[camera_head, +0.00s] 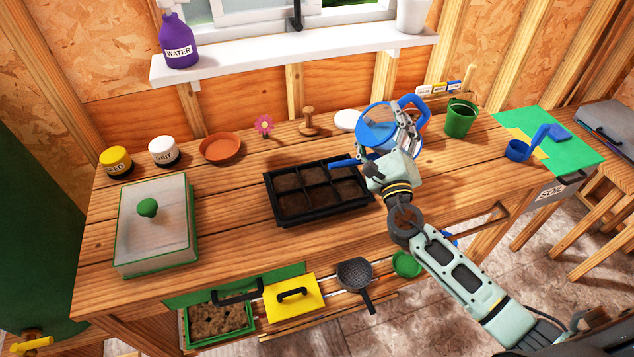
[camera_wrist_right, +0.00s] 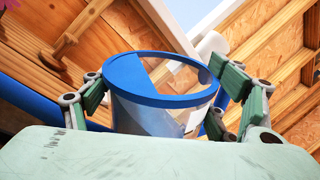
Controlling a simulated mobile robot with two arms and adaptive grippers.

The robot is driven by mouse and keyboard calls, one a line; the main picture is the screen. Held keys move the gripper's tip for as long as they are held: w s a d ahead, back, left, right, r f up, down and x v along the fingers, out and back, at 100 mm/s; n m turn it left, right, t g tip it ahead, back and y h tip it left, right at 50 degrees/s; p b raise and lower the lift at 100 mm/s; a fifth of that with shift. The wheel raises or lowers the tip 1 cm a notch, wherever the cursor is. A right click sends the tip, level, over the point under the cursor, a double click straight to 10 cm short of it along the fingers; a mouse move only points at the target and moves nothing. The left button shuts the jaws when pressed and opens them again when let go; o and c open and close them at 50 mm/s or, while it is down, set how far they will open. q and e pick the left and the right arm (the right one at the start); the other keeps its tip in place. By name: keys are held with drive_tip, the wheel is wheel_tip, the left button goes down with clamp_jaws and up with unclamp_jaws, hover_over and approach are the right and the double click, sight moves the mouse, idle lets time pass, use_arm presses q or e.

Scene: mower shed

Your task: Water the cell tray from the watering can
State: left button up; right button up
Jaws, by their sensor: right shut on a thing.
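The watering can (camera_head: 378,131) has a clear body, a blue rim, a blue handle and a blue spout. My right gripper (camera_head: 402,135) is shut on it, at the back right of the bench. In the right wrist view, the can's blue rim (camera_wrist_right: 163,101) shows between the fingers (camera_wrist_right: 165,95). The spout (camera_head: 346,162) points left, and its end is over the right back part of the cell tray. The black cell tray (camera_head: 318,212) has several cells of dark soil and lies mid-bench. I cannot tell if water is flowing. My left gripper is not in view.
A lidded propagator (camera_head: 155,225) stands at the left of the bench. Pots and jars line the back: a terracotta saucer (camera_head: 221,148), a white grit jar (camera_head: 164,151), a green pot (camera_head: 460,117). The bench in front of the tray is clear.

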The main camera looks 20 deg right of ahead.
sight(390, 121)
drive_tip(key=shift+a+r+n+p, duration=0.3)
drive_tip(key=shift+a+r+n, duration=0.2)
drive_tip(key=shift+r+n, duration=0.3)
idle(2.1)
drive_tip(key=d+f+m+g+b, duration=0.1)
drive_tip(key=d+f+m+b, duration=0.1)
drive_tip(key=d+f+m, duration=0.2)
drive_tip(key=shift+d+f+m+h+b, duration=0.4)
drive_tip(key=shift+f+m, duration=0.1)
drive_tip(key=shift+f, duration=0.1)
drive_tip(key=shift+w+d+r, duration=0.15)
drive_tip(key=shift+d+p, duration=0.15)
drive_tip(key=shift+p, duration=0.15)
drive_tip(key=shift+d+m+g+p, duration=0.3)
drive_tip(key=shift+d+m+p, duration=0.15)
drive_tip(key=shift+d+m, duration=0.6)
drive_tip(key=d+m+p, duration=0.1)
drive_tip(key=m, duration=0.1)
drive_tip(key=d+f+m+g+p, duration=0.1)
drive_tip(key=d, duration=0.1)
drive_tip(key=shift+w+f+m, duration=0.15)
drive_tip(key=shift+m, duration=0.2)
drive_tip(key=shift+d+r+p, duration=0.1)
drive_tip(key=shift+r+p, duration=0.4)
drive_tip(key=shift+p, duration=0.1)
wheel_tip(390, 121, up, 4)
drive_tip(key=p, duration=0.4)
drive_tip(key=shift+f, duration=0.1)
